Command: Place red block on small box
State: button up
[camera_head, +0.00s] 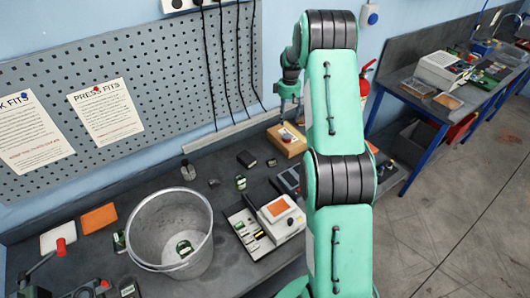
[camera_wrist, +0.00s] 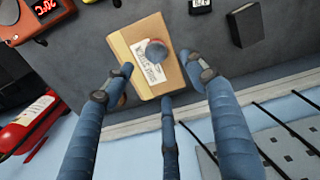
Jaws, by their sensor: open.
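The small box (camera_head: 288,143) is a tan carton near the back wall in the head view. In the wrist view the box (camera_wrist: 144,66) has a white printed label. A small roundish object (camera_wrist: 157,53), grey-blue with a reddish edge, appears on top of the box; I cannot tell whether it is the red block. My gripper (camera_wrist: 160,75) has three blue fingers spread apart around the box outline, with nothing pinched between them. In the head view my gripper (camera_head: 289,108) hangs just above the box, partly hidden by my arm.
A metal bucket (camera_head: 170,216) stands front left, beside a white device with an orange screen (camera_head: 282,212). A small red item (camera_head: 61,246) is at far left. A fire extinguisher (camera_head: 365,80) is by the wall. Cables (camera_head: 226,60) hang behind the bench.

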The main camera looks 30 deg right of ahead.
jog(key=s+a+r+m+t, duration=0.1)
jog(key=s+a+r, duration=0.3)
jog(key=a+r, duration=0.55)
jog(key=s+a+r+t, duration=0.1)
jog(key=s+a+r, duration=0.4)
jog(key=a+r, duration=0.4)
jog(key=s+a+r+m, duration=0.1)
jog(key=s+a+r, duration=0.3)
jog(key=a+r, duration=0.55)
jog(key=s+a+r+t, duration=0.1)
jog(key=s+a, duration=0.4)
jog(key=s, duration=0.5)
jog(key=s+a+r+m+t, duration=0.1)
jog(key=s+a+r, duration=0.1)
jog(key=s+a, duration=0.4)
jog(key=s+a+r+m+t, duration=0.1)
jog(key=s+a, duration=0.5)
jog(key=s, duration=0.9)
jog(key=shift+r+t, duration=0.15)
jog(key=shift+t, duration=0.15)
